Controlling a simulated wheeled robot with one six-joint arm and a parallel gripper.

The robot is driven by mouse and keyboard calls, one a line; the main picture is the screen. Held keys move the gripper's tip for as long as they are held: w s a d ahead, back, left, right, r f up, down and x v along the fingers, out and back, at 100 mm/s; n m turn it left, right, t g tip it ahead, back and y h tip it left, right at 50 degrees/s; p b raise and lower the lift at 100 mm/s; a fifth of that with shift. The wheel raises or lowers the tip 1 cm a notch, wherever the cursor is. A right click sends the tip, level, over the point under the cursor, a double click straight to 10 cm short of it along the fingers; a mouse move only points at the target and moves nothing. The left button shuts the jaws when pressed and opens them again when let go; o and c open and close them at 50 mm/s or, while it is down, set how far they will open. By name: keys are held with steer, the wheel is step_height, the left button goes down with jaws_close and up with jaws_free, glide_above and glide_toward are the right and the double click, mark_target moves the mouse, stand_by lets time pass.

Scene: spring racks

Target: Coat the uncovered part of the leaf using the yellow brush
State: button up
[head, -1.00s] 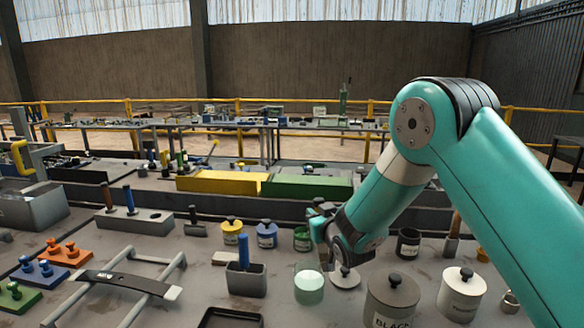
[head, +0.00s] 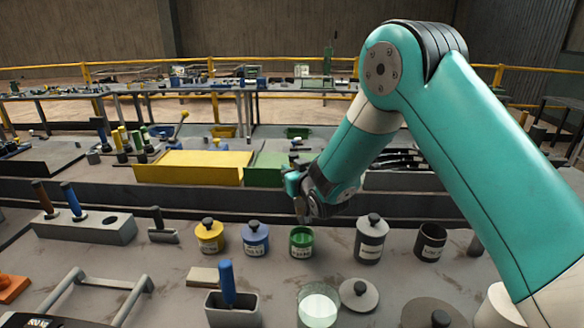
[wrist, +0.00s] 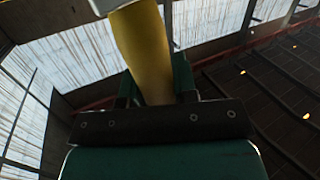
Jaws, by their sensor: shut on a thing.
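My gripper (head: 302,190) is raised at the far side of the bench, above the open green pot (head: 301,243). In the wrist view it is shut on the yellow brush (wrist: 146,55), whose yellow handle stands between the dark green fingers. A pale part shows at the handle's top edge; the bristles cannot be made out. In the head view the brush is too small and shaded to tell. The rack (head: 138,292) that held the leaf is cut off at the bottom left, and the leaf's covered and bare parts cannot be seen.
Lidded yellow (head: 209,236) and blue (head: 256,239) pots stand left of the green pot. A grey lidded pot (head: 371,240) and a dark open pot (head: 430,242) stand right. In front are a glass jar (head: 318,308), a loose lid (head: 359,295) and a holder (head: 232,310) with a blue-handled tool.

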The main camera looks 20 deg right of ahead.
step_height(320, 180, down, 9)
steer(key=b, duration=0.7)
stand_by(1.0)
steer(key=shift+r+p, duration=1.45)
steer(key=shift+r, duration=1.25)
steer(key=shift+r+p, duration=0.9)
steer(key=shift+r, duration=1.05)
steer(key=shift+f, duration=0.1)
